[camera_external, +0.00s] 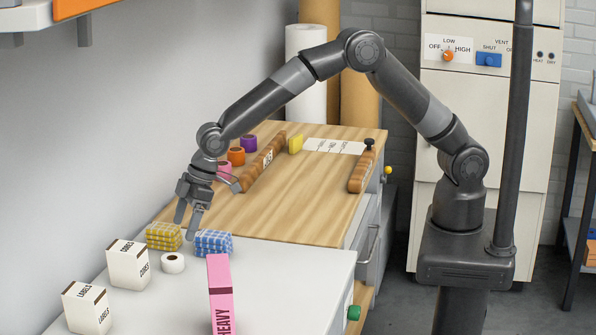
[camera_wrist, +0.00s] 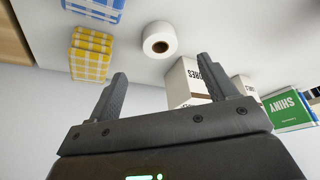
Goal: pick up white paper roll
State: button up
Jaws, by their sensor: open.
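A small white roll (camera_external: 173,263) with a dark core lies on the white worktop. It also shows in the wrist view (camera_wrist: 160,31), beyond and between my fingertips, with its hole facing the camera. A tall white roll (camera_external: 306,75) stands at the back beside brown rolls; which roll the task names I cannot tell. My gripper (camera_external: 186,228) is open and empty, pointing down above the folded cloths, behind the small roll in the external view. In the wrist view my gripper (camera_wrist: 161,79) has its fingers spread with nothing between them. The roll is apart from the fingers.
Yellow checked cloths (camera_external: 163,237) and blue checked cloths (camera_external: 213,243) lie close behind the small roll. White boxes (camera_external: 128,265) (camera_external: 87,308) stand left of it, a pink box (camera_external: 219,295) to the right. The wrist view shows a green box (camera_wrist: 289,113).

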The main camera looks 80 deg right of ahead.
aim_at(174, 255)
jog(key=x, duration=0.9)
jog(key=shift+w+f, duration=0.15)
jog(key=c, duration=1.1)
jog(key=shift+o, duration=0.2)
